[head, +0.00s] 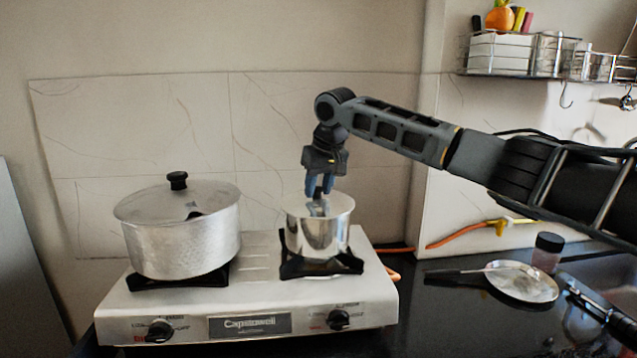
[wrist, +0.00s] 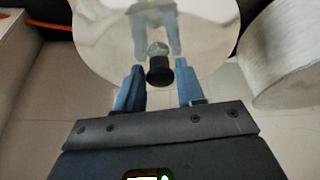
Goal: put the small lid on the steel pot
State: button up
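The steel pot (head: 316,237) is a small shiny pot on the right burner of the stove. The small lid (wrist: 105,45) is a shiny round disc with a black knob (wrist: 160,71) in the wrist view. It appears to lie across the pot's top, though its exact seating cannot be told. My gripper (head: 319,192) points down over the pot. In the wrist view my gripper (wrist: 160,88) is open, one blue finger on each side of the knob with small gaps.
A larger lidded pot (head: 180,240) stands on the left burner, close beside the steel pot. The white stove (head: 250,295) has knobs in front. A shiny round dish (head: 522,284) and a small jar (head: 547,253) are on the dark counter at right. A rack (head: 548,73) hangs above.

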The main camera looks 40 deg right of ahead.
jog(key=o, duration=0.4)
jog(key=shift+r, duration=0.2)
jog(key=shift+r, duration=0.1)
jog(key=b+v, duration=0.1)
jog(key=v, duration=0.6)
jog(key=shift+s+a+r, duration=0.1)
jog(key=shift+s+r, duration=0.1)
jog(key=shift+r, duration=0.1)
jog(key=shift+s, duration=0.1)
